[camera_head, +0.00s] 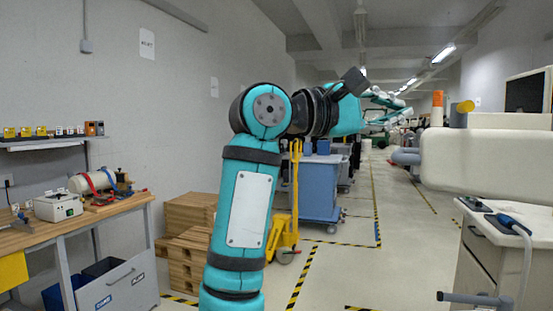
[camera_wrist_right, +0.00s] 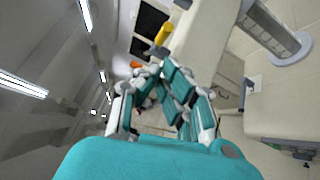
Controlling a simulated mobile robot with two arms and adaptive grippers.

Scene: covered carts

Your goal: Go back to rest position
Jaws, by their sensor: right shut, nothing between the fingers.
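My teal right arm rises through the middle of the head view, bends at a high elbow and reaches away to the right. Its right gripper (camera_head: 404,109) is held high in the air, out over the aisle. The gripper fingers also show in the right wrist view (camera_wrist_right: 150,74), where their tips come together with nothing visible held. Beyond the tips, a yellow cylinder (camera_wrist_right: 164,33) shows in the background. My left gripper is in neither view.
A wooden workbench (camera_head: 75,224) with tools stands at left. Wooden pallets (camera_head: 190,252), a yellow pallet jack (camera_head: 284,231) and a blue cart (camera_head: 320,186) stand behind the arm. A white padded bulk (camera_head: 487,160) and a cabinet (camera_head: 488,253) are at right. The aisle floor between is clear.

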